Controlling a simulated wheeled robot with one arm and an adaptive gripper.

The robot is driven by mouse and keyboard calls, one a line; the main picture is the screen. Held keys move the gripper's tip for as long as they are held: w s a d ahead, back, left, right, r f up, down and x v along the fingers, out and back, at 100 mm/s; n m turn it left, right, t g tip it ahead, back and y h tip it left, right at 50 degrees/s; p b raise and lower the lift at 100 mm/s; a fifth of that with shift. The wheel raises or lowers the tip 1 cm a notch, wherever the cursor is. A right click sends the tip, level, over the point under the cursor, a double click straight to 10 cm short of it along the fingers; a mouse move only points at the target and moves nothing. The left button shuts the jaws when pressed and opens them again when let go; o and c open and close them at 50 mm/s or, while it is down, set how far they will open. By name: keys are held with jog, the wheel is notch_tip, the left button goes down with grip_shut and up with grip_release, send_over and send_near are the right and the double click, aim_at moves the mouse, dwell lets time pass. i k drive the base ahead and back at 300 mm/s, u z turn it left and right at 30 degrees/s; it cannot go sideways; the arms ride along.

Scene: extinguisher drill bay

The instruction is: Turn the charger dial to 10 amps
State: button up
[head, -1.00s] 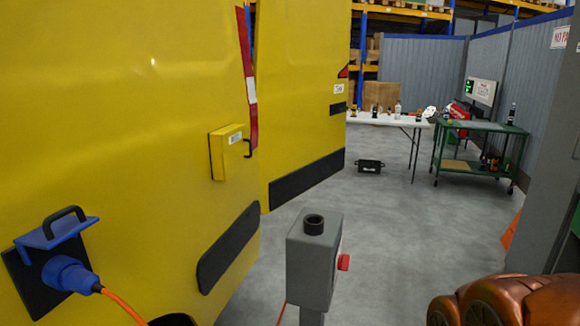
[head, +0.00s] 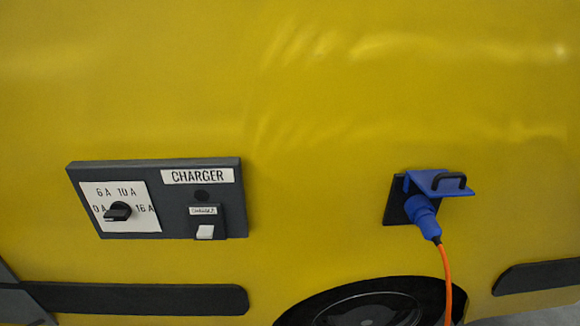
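The charger panel (head: 172,165) is a dark grey box on the yellow vehicle side, at the left of the head view. Its dial (head: 118,212) is a black knob on a white plate marked 0 A, 6 A, 10 A and 16 A. The knob's bar lies nearly level, and its lighter end seems to point left towards 0 A. My gripper is not in view.
A blue plug (head: 423,214) with an orange cable (head: 446,275) sits in a socket under a raised blue flap (head: 440,183), right of the panel. A wheel (head: 370,305) and black bumper strips (head: 135,298) are below. The vehicle side fills the view.

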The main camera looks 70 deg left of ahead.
aim_at(118, 211)
jog(key=u, duration=5.25)
jog(key=k, duration=0.15)
jog(key=u, duration=0.05)
